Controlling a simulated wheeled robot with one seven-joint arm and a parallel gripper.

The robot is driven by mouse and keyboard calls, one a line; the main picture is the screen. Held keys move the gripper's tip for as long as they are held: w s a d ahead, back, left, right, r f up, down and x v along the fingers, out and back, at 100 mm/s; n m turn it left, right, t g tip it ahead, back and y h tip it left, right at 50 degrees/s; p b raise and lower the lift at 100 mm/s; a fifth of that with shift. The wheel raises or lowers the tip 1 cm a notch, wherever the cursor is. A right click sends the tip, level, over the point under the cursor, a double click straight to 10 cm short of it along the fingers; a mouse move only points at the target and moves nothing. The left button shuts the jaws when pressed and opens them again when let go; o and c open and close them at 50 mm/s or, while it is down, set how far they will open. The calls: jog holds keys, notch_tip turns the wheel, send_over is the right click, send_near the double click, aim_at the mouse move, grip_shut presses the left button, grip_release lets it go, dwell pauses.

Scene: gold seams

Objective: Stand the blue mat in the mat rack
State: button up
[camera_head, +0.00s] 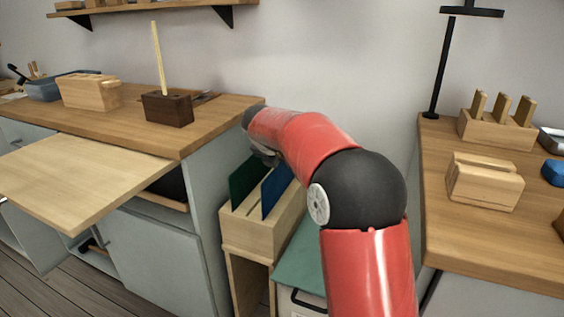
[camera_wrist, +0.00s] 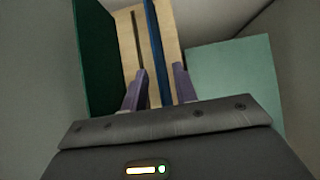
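The blue mat (camera_head: 275,190) stands upright in the right part of the wooden mat rack (camera_head: 258,240), its lower edge inside the rack. In the wrist view the blue mat (camera_wrist: 156,48) shows as a thin strip seen from above, beside an empty slot of the mat rack (camera_wrist: 126,30). My gripper (camera_wrist: 160,82) is open, with one finger on each side of the blue strip and visible gaps to it. In the head view my arm hides most of the gripper.
A green mat (camera_head: 243,180) stands upright to the left of the blue one. A teal-topped bin (camera_head: 302,262) is close to the rack's right. Wooden counters flank the gap, the left one (camera_head: 215,115) with a pulled-out board (camera_head: 80,175), the right one (camera_head: 440,190) with wooden blocks.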

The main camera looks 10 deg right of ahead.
dwell(0.6)
jog(key=shift+p+v, duration=1.6)
jog(key=shift+v, duration=2.95)
jog(key=shift+r, duration=2.95)
